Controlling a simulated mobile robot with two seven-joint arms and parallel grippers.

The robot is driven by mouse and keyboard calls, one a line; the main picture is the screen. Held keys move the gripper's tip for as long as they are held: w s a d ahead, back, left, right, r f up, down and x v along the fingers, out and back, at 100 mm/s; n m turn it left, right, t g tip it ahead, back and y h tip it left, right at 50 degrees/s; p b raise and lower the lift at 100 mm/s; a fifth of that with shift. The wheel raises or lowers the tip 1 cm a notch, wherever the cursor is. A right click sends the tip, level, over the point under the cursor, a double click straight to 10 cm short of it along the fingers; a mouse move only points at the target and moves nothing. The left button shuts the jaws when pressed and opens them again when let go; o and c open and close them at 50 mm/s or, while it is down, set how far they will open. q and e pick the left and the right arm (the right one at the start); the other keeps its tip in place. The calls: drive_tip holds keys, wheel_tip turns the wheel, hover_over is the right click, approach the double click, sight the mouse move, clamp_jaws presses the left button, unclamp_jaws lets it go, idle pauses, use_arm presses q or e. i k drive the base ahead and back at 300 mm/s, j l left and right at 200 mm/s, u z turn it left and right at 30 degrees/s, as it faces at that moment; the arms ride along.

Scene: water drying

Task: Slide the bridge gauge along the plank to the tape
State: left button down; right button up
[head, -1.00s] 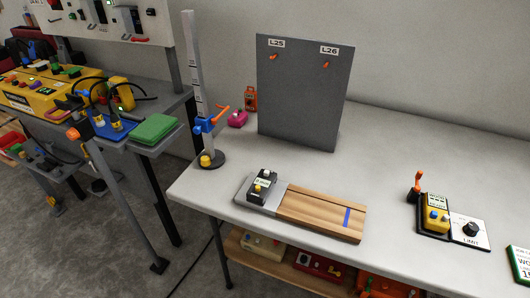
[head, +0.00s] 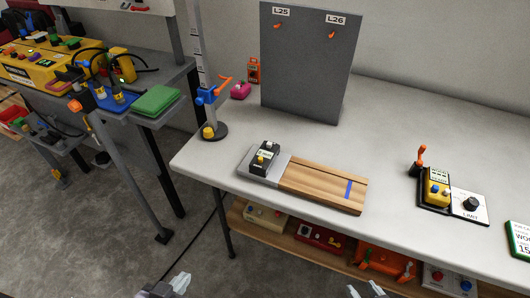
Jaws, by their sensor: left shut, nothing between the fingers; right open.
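The bridge gauge (head: 265,160) is a small black block with a white label and a yellow and a white knob on top. It sits on the grey plate (head: 283,166) at the left end of the wooden plank (head: 315,183). The blue tape (head: 348,189) crosses the plank near its right end, apart from the gauge. My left gripper (head: 167,287) is at the bottom edge, shut and empty, below and left of the plank. My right gripper (head: 366,289) is at the bottom edge, open, below the plank. Both are partly cut off and far from the gauge.
Behind the plank stand a dark panel (head: 308,70) and a grey post with a round base (head: 214,132). A shelf below the white table (head: 400,140) holds several boxes. Table around the plank is clear.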

sight(268, 155)
drive_tip(key=z, duration=1.7)
drive_tip(key=k+j, duration=0.95)
